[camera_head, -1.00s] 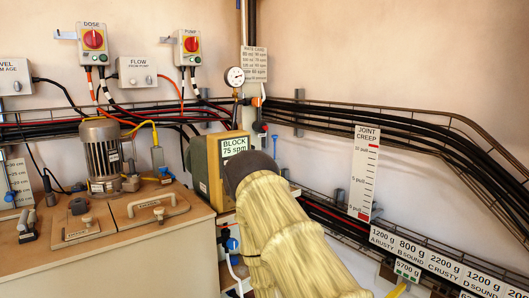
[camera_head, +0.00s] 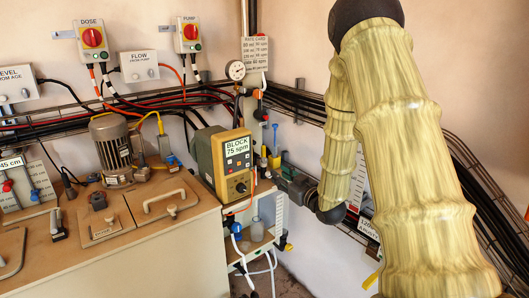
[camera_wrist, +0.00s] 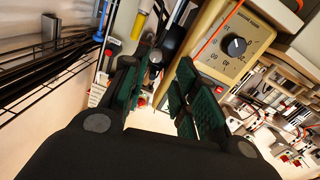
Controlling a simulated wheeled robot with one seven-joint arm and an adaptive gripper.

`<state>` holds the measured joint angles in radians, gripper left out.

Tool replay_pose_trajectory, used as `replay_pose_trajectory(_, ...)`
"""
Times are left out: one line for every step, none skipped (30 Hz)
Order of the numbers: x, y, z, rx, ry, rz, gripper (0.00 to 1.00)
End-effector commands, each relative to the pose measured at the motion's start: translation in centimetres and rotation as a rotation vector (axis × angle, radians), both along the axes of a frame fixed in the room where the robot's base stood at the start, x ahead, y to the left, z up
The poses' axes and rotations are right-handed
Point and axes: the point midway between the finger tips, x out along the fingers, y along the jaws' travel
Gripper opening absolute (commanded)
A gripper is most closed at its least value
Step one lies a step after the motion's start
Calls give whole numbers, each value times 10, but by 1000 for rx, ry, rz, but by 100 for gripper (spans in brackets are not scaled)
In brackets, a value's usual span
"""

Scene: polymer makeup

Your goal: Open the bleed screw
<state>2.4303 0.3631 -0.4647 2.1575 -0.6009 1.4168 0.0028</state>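My gripper (camera_wrist: 158,88) is open in the wrist view, with dark green ribbed pads on both fingers. A small dark and metallic fitting (camera_wrist: 155,64) shows in the gap between the fingertips; I cannot tell whether it is the bleed screw or whether the fingers touch it. The dosing pump (camera_wrist: 236,48) with its dial is just right of the fingers. In the head view the pump (camera_head: 236,165) carries the "BLOCK 75 spm" label. My gripper (camera_head: 279,172) is right of it, partly hidden by my wrist. No part is clearly identifiable as the bleed screw.
A yellow-handled item (camera_head: 274,160) stands by the wall near my gripper, and a blue one (camera_head: 275,137) is above it. A gauge (camera_head: 235,70) and cable trays line the wall. The tank top (camera_head: 110,230) is at left. A small shelf (camera_head: 262,240) with a clear cup is below the pump.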

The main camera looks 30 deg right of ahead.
Motion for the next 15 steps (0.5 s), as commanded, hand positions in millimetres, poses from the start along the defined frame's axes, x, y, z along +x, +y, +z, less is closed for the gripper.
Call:
replay_pose_trajectory(0,-2,7,-1,-10,1,29)
replay_pose_trajectory(1,-3,9,-2,-14,1,29)
replay_pose_trajectory(3,-3,10,-3,-17,2,29)
replay_pose_trajectory(4,-4,11,-4,-19,2,29)
replay_pose_trajectory(7,-4,11,-4,-19,3,29)
replay_pose_trajectory(10,-4,10,-5,-19,3,29)
replay_pose_trajectory(13,-3,10,-5,-18,3,29)
replay_pose_trajectory(17,-3,10,-5,-18,4,29)
replay_pose_trajectory(23,-3,11,-5,-19,4,29)
replay_pose_trajectory(28,-3,11,-5,-19,3,29)
replay_pose_trajectory(32,-3,10,-5,-18,3,29)
replay_pose_trajectory(39,-3,10,-6,-17,3,29)
replay_pose_trajectory(44,-3,10,-6,-17,3,29)
replay_pose_trajectory(49,-2,10,-5,-18,4,29)
replay_pose_trajectory(56,-2,11,-5,-19,4,29)
